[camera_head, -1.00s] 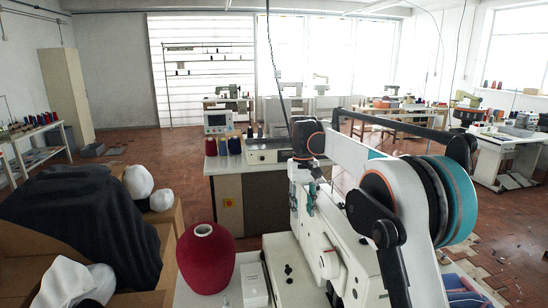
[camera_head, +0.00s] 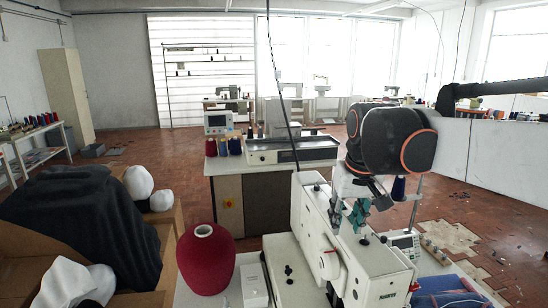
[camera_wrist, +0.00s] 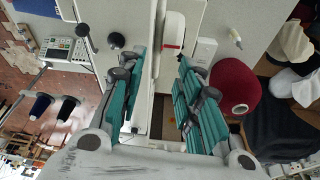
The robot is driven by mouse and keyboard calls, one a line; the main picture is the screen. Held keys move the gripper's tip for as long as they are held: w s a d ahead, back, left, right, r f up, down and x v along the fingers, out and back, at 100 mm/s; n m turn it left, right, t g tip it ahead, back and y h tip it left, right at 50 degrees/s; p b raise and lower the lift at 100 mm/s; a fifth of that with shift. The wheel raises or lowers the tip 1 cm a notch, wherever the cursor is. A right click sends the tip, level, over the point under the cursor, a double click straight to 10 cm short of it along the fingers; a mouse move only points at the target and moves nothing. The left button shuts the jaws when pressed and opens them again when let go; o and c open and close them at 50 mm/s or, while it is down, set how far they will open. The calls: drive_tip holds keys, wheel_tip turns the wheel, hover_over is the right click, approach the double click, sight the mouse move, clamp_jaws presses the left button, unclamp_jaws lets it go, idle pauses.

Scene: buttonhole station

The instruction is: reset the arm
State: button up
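My gripper (camera_head: 347,214) hangs in the right middle of the head view, pointing down over the white sewing machine (camera_head: 313,218). Its teal fingers stand apart in the wrist view (camera_wrist: 161,60), with nothing held between them. Behind the gap, the white machine shows below. The gripper looks clear of the machine, but the exact height is hard to tell. My arm reaches in from the right edge of the head view, and its dark joint hides part of the room behind.
A red thread cone (camera_head: 206,258) and a small white box (camera_head: 254,285) stand left of the machine. Dark cloth (camera_head: 75,222) fills a cardboard box at left. A second machine table (camera_head: 262,190) is behind. A control panel (camera_head: 403,243) and blue cone (camera_head: 399,188) are at right.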

drive_tip(key=s+d+f+t+b, duration=0.2)
drive_tip(key=s+f, duration=0.5)
drive_tip(key=s, duration=0.3)
drive_tip(key=s+d+f+t+b, duration=0.1)
drive_tip(key=s+f+t+b, duration=0.1)
drive_tip(key=s+f, duration=0.5)
drive_tip(key=s, duration=0.3)
drive_tip(key=shift+d+f+m, duration=0.2)
drive_tip(key=shift+d+m, duration=0.15)
drive_tip(key=shift+m, duration=0.05)
drive_tip(key=shift+d, duration=0.1)
